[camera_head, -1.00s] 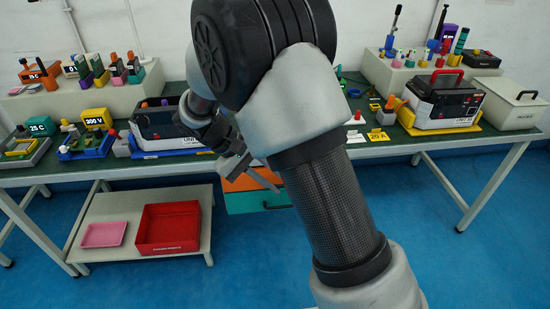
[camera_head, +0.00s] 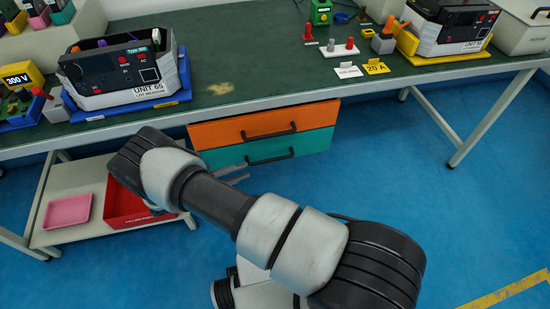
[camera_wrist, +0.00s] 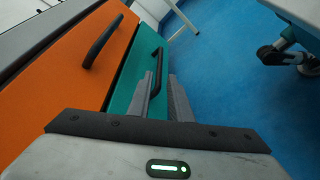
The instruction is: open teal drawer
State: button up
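The teal drawer (camera_head: 225,157) hangs under the bench, below an orange drawer (camera_head: 228,132). Its front looks flush with the orange one, so it appears shut. Its black bar handle (camera_head: 270,160) runs across the front. In the wrist view the teal front (camera_wrist: 128,78) shows at centre, with its handle (camera_wrist: 156,80) ahead of my gripper (camera_wrist: 162,82). The two grey fingers are apart, with the near end of the handle seen between them; I cannot tell whether they touch it. In the head view my gripper (camera_head: 236,174) is low by the drawer's left part.
The orange drawer's handle (camera_head: 268,133) sits just above. A lower shelf at left holds a red tray (camera_head: 118,208) and a pink tray (camera_head: 69,211). The bench carries a tester unit (camera_head: 115,75). Blue floor (camera_head: 400,150) to the right is open.

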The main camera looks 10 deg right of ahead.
aim_at(271, 161)
jog(key=b+x, duration=0.1)
jog(key=x, duration=1.3)
jog(key=shift+d+f, duration=0.1)
jog(key=shift+d, duration=0.05)
grip_shut()
